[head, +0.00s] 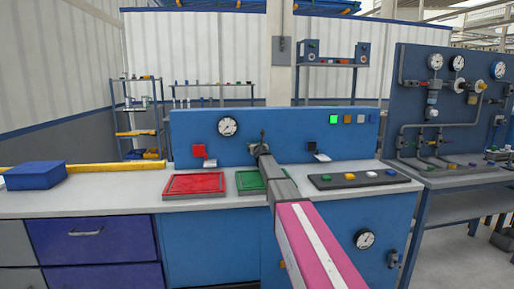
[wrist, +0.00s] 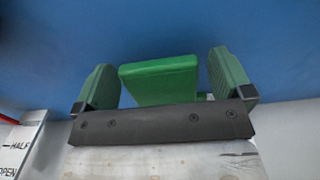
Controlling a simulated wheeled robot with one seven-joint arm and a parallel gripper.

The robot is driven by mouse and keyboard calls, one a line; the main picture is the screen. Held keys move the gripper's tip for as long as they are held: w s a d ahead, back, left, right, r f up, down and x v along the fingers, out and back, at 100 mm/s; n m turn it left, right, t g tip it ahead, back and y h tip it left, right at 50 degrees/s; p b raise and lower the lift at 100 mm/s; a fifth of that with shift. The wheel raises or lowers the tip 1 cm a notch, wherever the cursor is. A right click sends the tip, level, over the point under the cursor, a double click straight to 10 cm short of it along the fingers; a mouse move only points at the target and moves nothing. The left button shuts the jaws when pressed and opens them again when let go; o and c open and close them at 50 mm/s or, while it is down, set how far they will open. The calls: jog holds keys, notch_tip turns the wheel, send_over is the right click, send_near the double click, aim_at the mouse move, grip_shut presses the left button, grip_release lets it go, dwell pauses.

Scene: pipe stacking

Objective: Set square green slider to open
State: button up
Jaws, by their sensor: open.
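The green slider (wrist: 158,80) shows in the wrist view as a green block against the blue panel. My gripper (wrist: 163,80) is open, with one finger to the left and one to the right of the block. Gaps show on both sides, so the fingers look apart from it. A white label (wrist: 18,148) at the lower left of the wrist view reads HALF and OPEN; the slider's setting cannot be told.
Below are a red tray (head: 195,185), a green tray (head: 247,181) and a dark button box (head: 358,180). A blue box (head: 36,175) sits at the left.

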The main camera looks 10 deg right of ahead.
jog(key=shift+w, duration=0.25)
jog(key=c, duration=1.3)
jog(key=s, duration=0.8)
jog(key=shift+s, duration=0.3)
jog(key=o, duration=1.3)
jog(key=shift+s, duration=0.1)
